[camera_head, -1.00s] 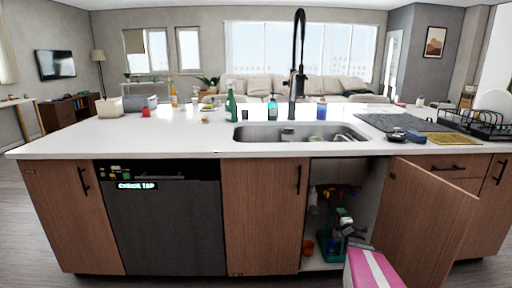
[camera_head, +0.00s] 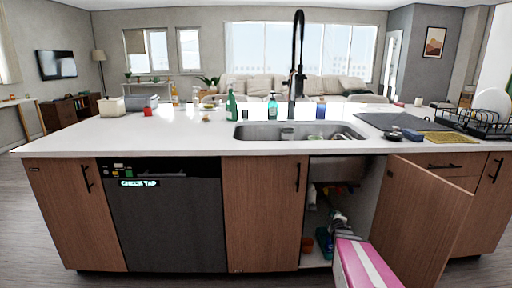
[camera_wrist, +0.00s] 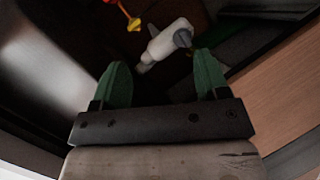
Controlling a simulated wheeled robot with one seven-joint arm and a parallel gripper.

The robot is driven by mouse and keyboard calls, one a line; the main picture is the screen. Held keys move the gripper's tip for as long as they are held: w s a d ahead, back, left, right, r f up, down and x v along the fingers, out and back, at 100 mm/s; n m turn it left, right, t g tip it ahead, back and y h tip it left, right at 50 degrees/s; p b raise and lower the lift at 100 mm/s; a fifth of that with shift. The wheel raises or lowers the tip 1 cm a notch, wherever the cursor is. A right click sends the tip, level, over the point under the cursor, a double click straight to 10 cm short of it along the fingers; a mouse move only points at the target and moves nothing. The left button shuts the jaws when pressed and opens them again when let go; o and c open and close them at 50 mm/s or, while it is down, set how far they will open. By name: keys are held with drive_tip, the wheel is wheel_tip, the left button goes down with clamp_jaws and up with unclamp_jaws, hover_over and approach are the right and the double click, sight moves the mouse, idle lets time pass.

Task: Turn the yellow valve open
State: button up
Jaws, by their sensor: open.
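A small yellow piece (camera_wrist: 134,24), which looks like the yellow valve, shows at the top of the wrist view, joined to a thin orange-red part. My gripper (camera_wrist: 160,62) has its two green fingers spread wide, with nothing held between them. The yellow piece lies beyond the fingertips, a little left of the middle, and apart from them. In the head view my arm reaches into the open cabinet under the sink, and the valve cannot be made out clearly there.
A white bottle with a grey top (camera_wrist: 165,43) lies just beyond and between my fingertips. The open cabinet door (camera_head: 422,222) stands right of my arm. An orange cup (camera_head: 307,245) is at the cabinet's left. The sink (camera_head: 298,131) is above; the cabinet interior is dark.

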drive_tip(key=s+a+r+m+g+y, duration=0.2)
drive_tip(key=s+a+m+g, duration=0.9)
drive_tip(key=s+a, duration=0.9)
drive_tip(key=shift+s+r+g+y, duration=0.2)
drive_tip(key=shift+s+g+y, duration=0.2)
drive_tip(key=shift+s+g, duration=0.85)
drive_tip(key=c, duration=0.4)
drive_tip(key=shift+c, duration=0.4)
